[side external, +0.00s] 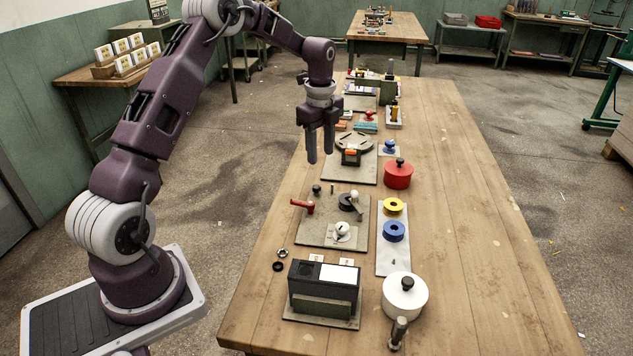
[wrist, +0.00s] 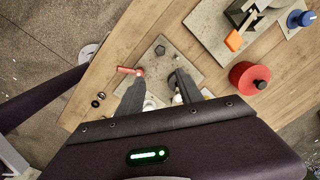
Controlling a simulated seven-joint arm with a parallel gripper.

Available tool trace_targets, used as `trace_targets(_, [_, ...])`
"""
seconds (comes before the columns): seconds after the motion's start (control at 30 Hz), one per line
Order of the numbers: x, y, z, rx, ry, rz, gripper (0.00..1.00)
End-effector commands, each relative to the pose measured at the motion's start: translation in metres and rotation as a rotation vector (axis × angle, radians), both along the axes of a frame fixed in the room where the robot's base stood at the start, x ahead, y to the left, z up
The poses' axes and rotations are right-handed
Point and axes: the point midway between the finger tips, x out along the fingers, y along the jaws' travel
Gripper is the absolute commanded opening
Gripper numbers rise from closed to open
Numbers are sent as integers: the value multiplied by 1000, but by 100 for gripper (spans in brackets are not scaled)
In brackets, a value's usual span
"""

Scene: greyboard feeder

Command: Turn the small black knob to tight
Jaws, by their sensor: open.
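A small black knob (side external: 317,189) stands at the back left of a grey board (side external: 312,240) on the bench. It also shows in the wrist view as a small dark knob (wrist: 160,50) on the grey board, just beyond my fingertips. Any tight marking is too small to read. My gripper (side external: 321,157) hangs in the air above and behind that board, pointing down, with its fingers apart and nothing between them. In the wrist view my gripper (wrist: 160,80) overlaps part of the board, and its fingers hide some of the parts there.
The board also carries a red handle (side external: 302,205), a black disc with a lever (side external: 348,202) and a white dial (side external: 341,233). A red pot (side external: 398,174) and a white pot (side external: 405,297) stand on the right. The bench's right side is clear.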

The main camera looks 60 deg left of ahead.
Motion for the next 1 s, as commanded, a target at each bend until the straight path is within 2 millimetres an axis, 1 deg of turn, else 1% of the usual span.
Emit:
trace_targets(0.03, [3, 12, -22, -15, 17, -43, 43])
trace_targets(0.1, [5, 22, -39, -25, 28, -93, 43])
trace_targets(0.2, [6, 27, -53, -31, 34, -123, 43])
trace_targets(0.27, [5, 26, -63, -32, 37, -126, 43])
trace_targets(0.4, [5, 26, -91, -32, 37, -125, 43])
trace_targets(0.5, [6, 26, -107, -30, 36, -124, 43])
trace_targets(0.63, [6, 26, -117, -30, 35, -124, 43])
trace_targets(0.87, [6, 26, -118, -30, 33, -123, 43])
trace_targets(1.0, [6, 26, -118, -30, 34, -123, 16])
